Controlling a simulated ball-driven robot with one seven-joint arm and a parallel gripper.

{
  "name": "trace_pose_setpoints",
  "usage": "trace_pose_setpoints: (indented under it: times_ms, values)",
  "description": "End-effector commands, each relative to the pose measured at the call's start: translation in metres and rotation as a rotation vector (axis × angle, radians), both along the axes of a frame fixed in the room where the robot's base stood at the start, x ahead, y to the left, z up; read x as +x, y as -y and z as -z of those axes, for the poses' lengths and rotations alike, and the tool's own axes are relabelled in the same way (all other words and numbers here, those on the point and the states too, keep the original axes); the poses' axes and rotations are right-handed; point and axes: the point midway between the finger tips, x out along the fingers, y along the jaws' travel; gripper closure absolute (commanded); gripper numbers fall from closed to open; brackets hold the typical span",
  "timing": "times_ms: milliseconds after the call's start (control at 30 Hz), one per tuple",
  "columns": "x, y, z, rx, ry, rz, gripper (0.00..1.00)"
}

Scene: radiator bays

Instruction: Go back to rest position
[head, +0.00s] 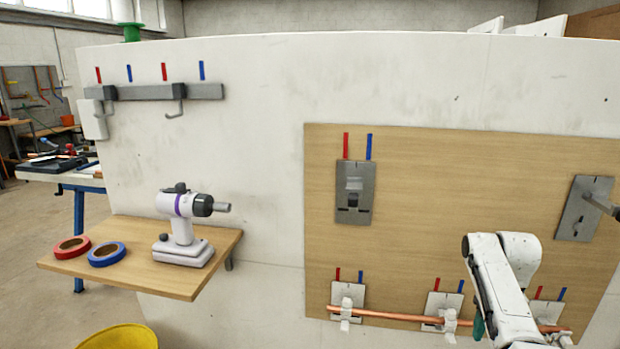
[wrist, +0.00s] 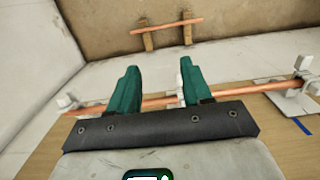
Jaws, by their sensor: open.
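My gripper (wrist: 160,82) is open, with its two green fingers apart. In the head view my white arm reaches down at the right, and a green finger (head: 479,325) shows near the copper pipe. The copper pipe (head: 395,317) runs across the bottom of the wooden board, at the white clips (head: 346,313). In the wrist view the pipe (wrist: 262,88) crosses behind the fingers, and a white clip (wrist: 185,72) shows between them. I cannot tell whether the fingers touch the pipe.
The wooden board (head: 460,200) on the white wall carries grey metal plates (head: 354,205). At left a shelf (head: 190,280) holds a drill-like tool (head: 183,230), red tape (head: 71,250) and blue tape (head: 106,255). A yellow bucket (head: 120,338) stands below. Another copper pipe (wrist: 165,27) rests on wooden supports.

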Motion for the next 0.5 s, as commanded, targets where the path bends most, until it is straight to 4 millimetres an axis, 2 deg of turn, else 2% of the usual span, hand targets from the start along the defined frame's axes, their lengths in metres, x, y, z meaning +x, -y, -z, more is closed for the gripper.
trace_pose_setpoints:
  times_ms: [267,367,500]
  values:
    - [-0.018,-0.020,0.039,-0.005,0.006,-0.017,0.51]
    - [-0.029,-0.029,0.057,-0.009,0.011,-0.024,0.51]
    - [-0.055,-0.048,0.088,-0.015,0.021,-0.042,0.51]
